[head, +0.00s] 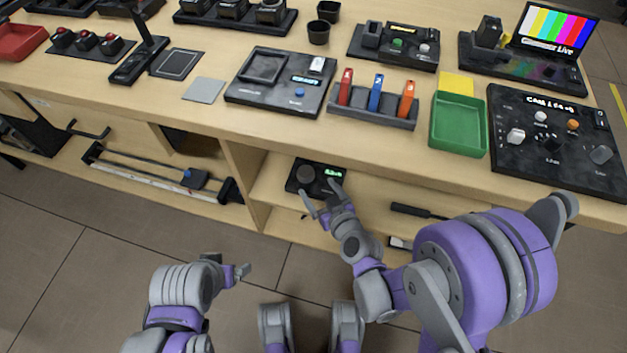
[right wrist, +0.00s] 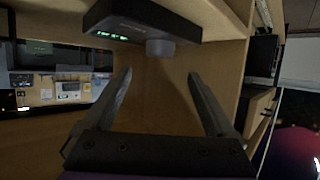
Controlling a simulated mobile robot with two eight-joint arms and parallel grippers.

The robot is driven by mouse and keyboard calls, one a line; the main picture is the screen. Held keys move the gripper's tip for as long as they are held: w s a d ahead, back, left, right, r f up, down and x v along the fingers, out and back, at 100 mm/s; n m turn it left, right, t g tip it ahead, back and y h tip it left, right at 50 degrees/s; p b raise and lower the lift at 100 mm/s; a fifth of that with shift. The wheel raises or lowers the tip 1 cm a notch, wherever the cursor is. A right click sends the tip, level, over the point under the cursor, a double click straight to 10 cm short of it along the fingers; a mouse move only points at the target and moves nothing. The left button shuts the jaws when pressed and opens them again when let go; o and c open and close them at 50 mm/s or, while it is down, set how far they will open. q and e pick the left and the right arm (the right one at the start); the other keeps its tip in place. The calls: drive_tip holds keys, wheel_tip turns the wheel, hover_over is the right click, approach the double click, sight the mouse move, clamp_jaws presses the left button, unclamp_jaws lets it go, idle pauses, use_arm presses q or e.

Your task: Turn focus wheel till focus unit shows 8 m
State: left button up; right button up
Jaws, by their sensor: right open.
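The focus unit (head: 329,170) is a small black box on the shelf under the counter, with a lit green display too small to read. Its round dark focus wheel (head: 306,174) is on the left of its top. In the right wrist view the focus unit (right wrist: 140,20) is at the top and the wheel (right wrist: 160,47) sticks out from it. My right gripper (head: 321,194) is open and empty at the unit's near side. In the right wrist view its fingertips (right wrist: 158,75) lie either side of the wheel's line, apart from it. My left gripper (head: 238,273) hangs over the floor, away from the unit.
The counter edge overhangs the shelf. A wooden divider (head: 243,180) stands left of the unit. A dark bar-shaped object (head: 418,211) lies to its right. The counter above carries a green tray (head: 459,148), a control panel (head: 545,165) and several other devices.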

drive_tip(key=shift+s+d+r, duration=0.1)
drive_tip(key=shift+s, duration=0.15)
idle(0.4)
drive_tip(key=s+d+r+m+g+h+p, duration=0.1)
drive_tip(key=s+d+r+m+g+h, duration=0.2)
drive_tip(key=s+d, duration=0.6)
drive_tip(key=s+d+r+m+g+h, duration=0.15)
drive_tip(key=s+d+r+g, duration=0.35)
drive_tip(key=s, duration=0.7)
use_arm(q)
wheel_tip(320, 180, up, 26)
drive_tip(key=w+t+p, duration=0.1)
drive_tip(key=p, duration=2)
drive_tip(key=shift+p, duration=0.3)
use_arm(e)
wheel_tip(320, 180, up, 23)
drive_tip(key=w+t, duration=0.1)
drive_tip(key=shift+w+d, duration=0.2)
drive_tip(key=shift+w, duration=0.1)
use_arm(q)
drive_tip(key=shift+f, duration=0.1)
use_arm(e)
drive_tip(key=shift+s+r+h, duration=0.1)
drive_tip(key=shift+s+h, duration=0.05)
drive_tip(key=shift+h, duration=0.1)
